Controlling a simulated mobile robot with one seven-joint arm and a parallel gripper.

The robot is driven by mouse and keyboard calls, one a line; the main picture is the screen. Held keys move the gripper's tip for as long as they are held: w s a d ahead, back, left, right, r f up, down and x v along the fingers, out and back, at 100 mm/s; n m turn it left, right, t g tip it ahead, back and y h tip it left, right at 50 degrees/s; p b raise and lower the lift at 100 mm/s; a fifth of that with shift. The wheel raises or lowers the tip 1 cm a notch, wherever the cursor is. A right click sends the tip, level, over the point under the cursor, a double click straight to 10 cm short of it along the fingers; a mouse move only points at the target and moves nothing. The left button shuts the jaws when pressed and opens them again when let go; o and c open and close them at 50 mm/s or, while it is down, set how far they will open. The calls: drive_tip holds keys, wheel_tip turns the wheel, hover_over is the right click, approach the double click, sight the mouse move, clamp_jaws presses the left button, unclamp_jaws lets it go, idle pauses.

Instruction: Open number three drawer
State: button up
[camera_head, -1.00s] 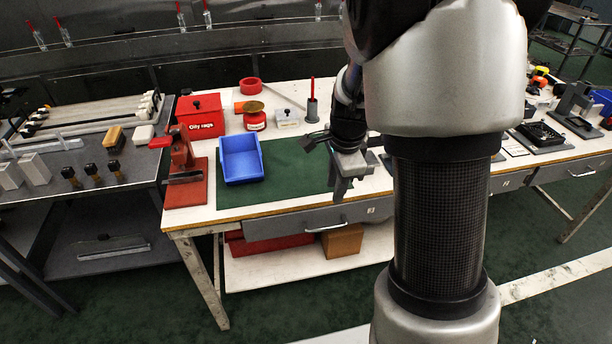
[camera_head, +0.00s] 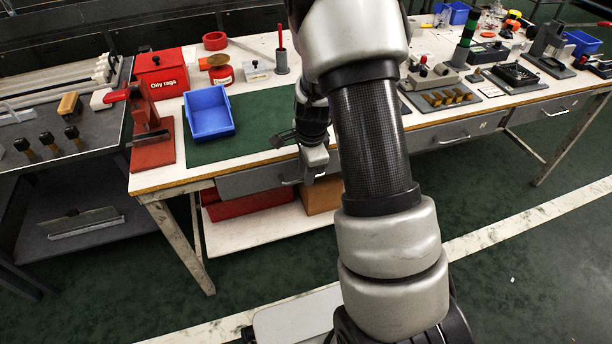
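A grey drawer (camera_head: 245,181) is under the front edge of the left part of the white bench and looks shut. Its light bar handle (camera_head: 291,183) is partly hidden by my gripper (camera_head: 310,180). My gripper points down in front of this drawer front, at the handle. I cannot tell if it touches the handle, or if its fingers are open or closed. A second grey drawer (camera_head: 430,138) with a bar handle is right of my arm, and a third drawer (camera_head: 535,113) is farther right; both look shut. The drawer numbers are hidden or too small to read.
A blue bin (camera_head: 208,113) stands on the green mat (camera_head: 250,132) above the drawer. A red arbor-like tool (camera_head: 150,145) is at the bench's left corner. A red box (camera_head: 162,72) stands behind. Red and brown boxes lie on the lower shelf. Floor in front is open.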

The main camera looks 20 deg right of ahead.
drive_tip(key=shift+w+f, duration=0.1)
drive_tip(key=shift+f, duration=0.4)
clamp_jaws()
